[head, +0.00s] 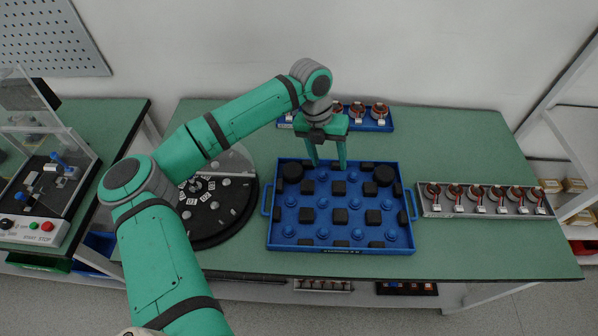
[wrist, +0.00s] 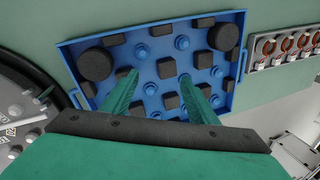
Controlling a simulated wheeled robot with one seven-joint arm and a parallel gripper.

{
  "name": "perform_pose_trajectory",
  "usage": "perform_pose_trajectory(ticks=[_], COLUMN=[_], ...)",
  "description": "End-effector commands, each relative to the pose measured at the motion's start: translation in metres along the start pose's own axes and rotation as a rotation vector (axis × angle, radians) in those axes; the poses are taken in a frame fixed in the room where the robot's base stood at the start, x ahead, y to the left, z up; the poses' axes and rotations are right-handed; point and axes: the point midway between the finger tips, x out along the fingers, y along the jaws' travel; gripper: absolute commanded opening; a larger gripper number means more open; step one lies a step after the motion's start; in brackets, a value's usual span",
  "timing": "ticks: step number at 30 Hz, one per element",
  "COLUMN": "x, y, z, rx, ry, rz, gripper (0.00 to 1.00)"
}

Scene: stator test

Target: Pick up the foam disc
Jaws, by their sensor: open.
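Two round black discs that look like foam sit at the back of the blue tray (head: 269,226). The left disc (head: 292,171) shows in the wrist view (wrist: 95,64), and the right disc (head: 384,175) shows there too (wrist: 223,36). My gripper (head: 329,166) is green, open and empty. Its fingers point down over the back middle of the tray, between the two discs. In the wrist view my gripper (wrist: 158,78) has its fingers apart, with black blocks and blue pegs visible beyond them. The fingertips' height above the tray is hard to tell.
Black blocks and blue pegs fill the tray. A round dark turntable (head: 235,210) with a clear cover lies left of it. A grey rack of stators (head: 480,211) is at the right, and a blue rack (head: 375,123) at the back. The table's right rear is clear.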

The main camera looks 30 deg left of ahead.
Motion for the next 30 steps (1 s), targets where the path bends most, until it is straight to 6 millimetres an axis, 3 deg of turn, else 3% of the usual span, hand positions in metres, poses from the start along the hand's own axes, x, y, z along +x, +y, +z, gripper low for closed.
perform_pose_trajectory(ticks=[1, 3, 8, 11, 21, 30], x=[-0.011, -0.022, -0.037, -0.035, 0.009, 0.031], y=[0.028, 0.057, 0.092, 0.099, 0.108, 0.113], z=[0.0, -0.001, -0.004, -0.005, -0.005, -0.004], rx=[-0.031, -0.064, -0.108, -0.115, -0.114, -0.114], ry=[-0.003, -0.002, 0.0, 0.0, 0.001, 0.0], rz=[0.069, 0.14, 0.228, 0.242, 0.238, 0.237], gripper=[0.54, 0.54, 0.54, 0.54, 0.54, 0.54])
